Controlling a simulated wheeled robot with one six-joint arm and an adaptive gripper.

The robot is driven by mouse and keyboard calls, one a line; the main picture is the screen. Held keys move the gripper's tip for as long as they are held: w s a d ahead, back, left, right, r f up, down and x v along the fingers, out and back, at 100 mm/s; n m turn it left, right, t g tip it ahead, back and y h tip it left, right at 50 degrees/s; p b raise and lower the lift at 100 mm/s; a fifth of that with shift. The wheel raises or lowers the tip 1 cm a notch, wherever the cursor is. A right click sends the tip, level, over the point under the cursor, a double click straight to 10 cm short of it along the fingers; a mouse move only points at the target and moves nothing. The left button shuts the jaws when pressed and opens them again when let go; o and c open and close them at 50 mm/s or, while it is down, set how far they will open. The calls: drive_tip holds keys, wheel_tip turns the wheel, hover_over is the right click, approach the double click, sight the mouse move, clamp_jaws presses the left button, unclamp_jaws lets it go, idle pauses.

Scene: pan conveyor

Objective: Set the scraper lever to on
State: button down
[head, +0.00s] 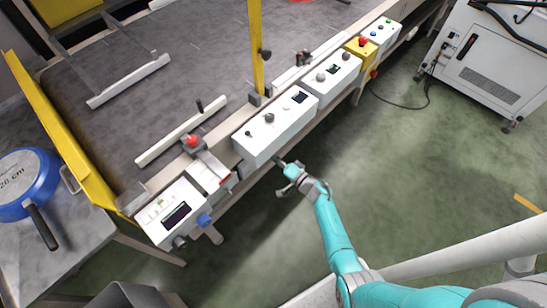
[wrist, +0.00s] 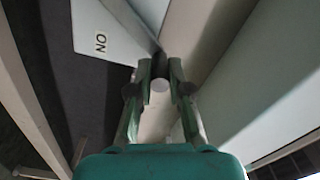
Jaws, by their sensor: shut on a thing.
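The scraper lever shows in the wrist view as a pale round-ended handle (wrist: 159,86) between my fingers, with a grey bar running up and left behind it. My gripper (wrist: 159,88) is shut on this handle. An "ON" label (wrist: 101,43) on a white plate lies left of the lever and fingers. In the head view my gripper (head: 285,176) is at the front side of the conveyor, just below a white control box (head: 262,140). The lever is mostly hidden there by the gripper, and its exact setting cannot be read.
The conveyor's dark belt (head: 190,65) lies behind the control boxes. A yellow post (head: 256,45) stands on the rail. A blue pan (head: 27,180) rests on a side table at left. A white cabinet (head: 490,65) stands at right. The green floor in front is clear.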

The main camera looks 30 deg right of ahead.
drive_tip(key=c, duration=1.1)
unclamp_jaws()
drive_tip(key=v, duration=1.2)
